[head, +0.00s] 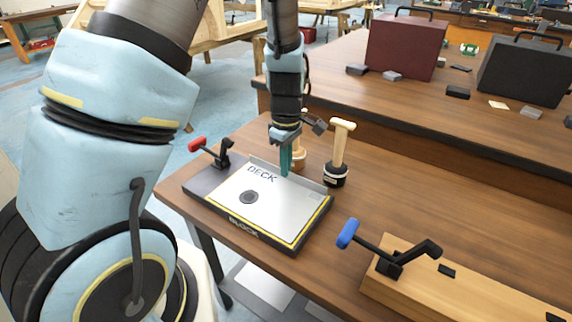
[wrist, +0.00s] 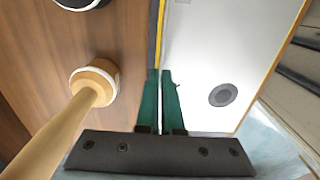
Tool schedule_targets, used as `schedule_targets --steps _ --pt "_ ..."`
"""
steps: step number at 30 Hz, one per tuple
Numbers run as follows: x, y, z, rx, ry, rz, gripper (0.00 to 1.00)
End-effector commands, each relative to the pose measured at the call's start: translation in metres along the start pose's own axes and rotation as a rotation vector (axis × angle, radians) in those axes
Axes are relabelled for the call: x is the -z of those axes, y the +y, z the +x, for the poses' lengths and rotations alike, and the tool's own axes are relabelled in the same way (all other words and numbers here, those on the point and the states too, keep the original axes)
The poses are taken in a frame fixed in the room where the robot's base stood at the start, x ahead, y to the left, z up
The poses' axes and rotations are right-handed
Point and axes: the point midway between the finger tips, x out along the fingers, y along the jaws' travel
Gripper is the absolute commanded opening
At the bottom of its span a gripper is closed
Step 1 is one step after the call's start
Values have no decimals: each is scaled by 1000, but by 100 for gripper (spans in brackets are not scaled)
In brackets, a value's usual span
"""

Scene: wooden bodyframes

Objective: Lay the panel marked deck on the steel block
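The light grey panel marked deck (head: 275,208) lies flat, as far as I can see, over the dark steel block (head: 209,181), whose front face reads BLOCK. A yellow line shows along the panel's front and right edges. The panel has a round dark spot and a thin raised lip along its back edge. My gripper (head: 285,172) points down at the middle of that lip. In the wrist view, its green fingers (wrist: 162,75) are close together, with the thin lip between them beside the panel's white face (wrist: 215,45). The fingertips partly hide the lip.
A red-handled clamp (head: 208,148) stands at the block's back left corner. A wooden-handled tool (head: 338,155) stands close behind the block, another partly behind my gripper. A blue-handled clamp (head: 385,255) sits on a wooden beam (head: 460,290) at right. Bench (head: 400,200) between is clear.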

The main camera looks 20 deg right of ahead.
Motion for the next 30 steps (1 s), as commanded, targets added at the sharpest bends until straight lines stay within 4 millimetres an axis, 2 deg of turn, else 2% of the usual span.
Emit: schedule_targets --steps 6,16,22,30 --pt "0 0 0 0 0 0 0" --pt "0 0 0 0 0 0 38" --pt "0 0 0 1 0 0 41" --pt "0 0 0 1 0 0 71"
